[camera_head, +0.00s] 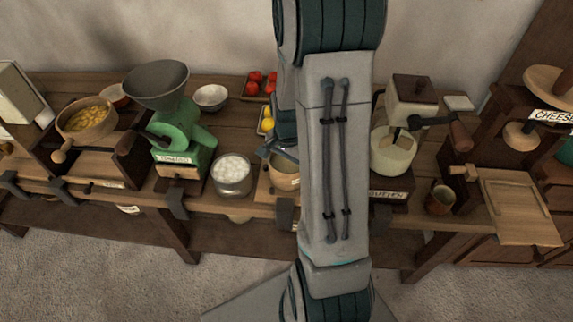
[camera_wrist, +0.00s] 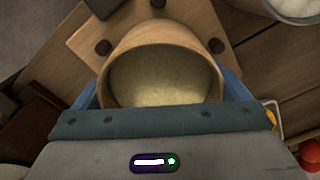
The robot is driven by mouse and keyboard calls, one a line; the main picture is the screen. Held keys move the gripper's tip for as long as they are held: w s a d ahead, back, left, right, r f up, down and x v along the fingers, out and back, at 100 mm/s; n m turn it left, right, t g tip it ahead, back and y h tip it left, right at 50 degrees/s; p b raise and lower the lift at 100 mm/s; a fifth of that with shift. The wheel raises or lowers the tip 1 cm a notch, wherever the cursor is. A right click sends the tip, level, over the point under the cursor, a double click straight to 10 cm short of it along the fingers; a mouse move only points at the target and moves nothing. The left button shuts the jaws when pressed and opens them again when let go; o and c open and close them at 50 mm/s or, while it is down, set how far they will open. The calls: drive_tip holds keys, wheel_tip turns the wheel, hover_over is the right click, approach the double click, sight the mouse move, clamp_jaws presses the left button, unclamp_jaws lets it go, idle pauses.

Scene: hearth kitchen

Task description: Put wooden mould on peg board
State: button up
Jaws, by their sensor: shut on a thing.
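The wooden mould (camera_wrist: 165,36) is a round, light-brown cup with a pale inside, filling the middle of the wrist view. In the head view it shows beside my arm (camera_head: 286,182), partly hidden. My gripper (camera_wrist: 163,88) is shut on it, with a blue finger on each side. The peg board (camera_wrist: 85,28) is a light wooden board with dark round pegs around the mould in the wrist view. In the head view only its left part (camera_head: 264,192) shows. The mould is over the board; I cannot tell whether it touches it.
A bowl of white balls (camera_head: 232,173) stands just left of the board. The green grinder (camera_head: 181,140) is further left. A cream-coloured grinder (camera_head: 400,130) stands right of my arm. Trays of red (camera_head: 262,84) and yellow fruit (camera_head: 266,119) lie behind.

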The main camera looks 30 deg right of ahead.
drive_tip(key=shift+f, duration=0.15)
drive_tip(key=shift+f, duration=0.15)
drive_tip(key=o, duration=1)
wheel_tip(320, 180, up, 11)
drive_tip(key=s+a+r+n+t, duration=0.3)
drive_tip(key=s+a+r+n, duration=0.5)
drive_tip(key=s+a+n, duration=0.4)
drive_tip(key=shift+s+r+n, duration=0.2)
drive_tip(key=shift+r+n, duration=0.15)
drive_tip(key=shift+n, duration=0.05)
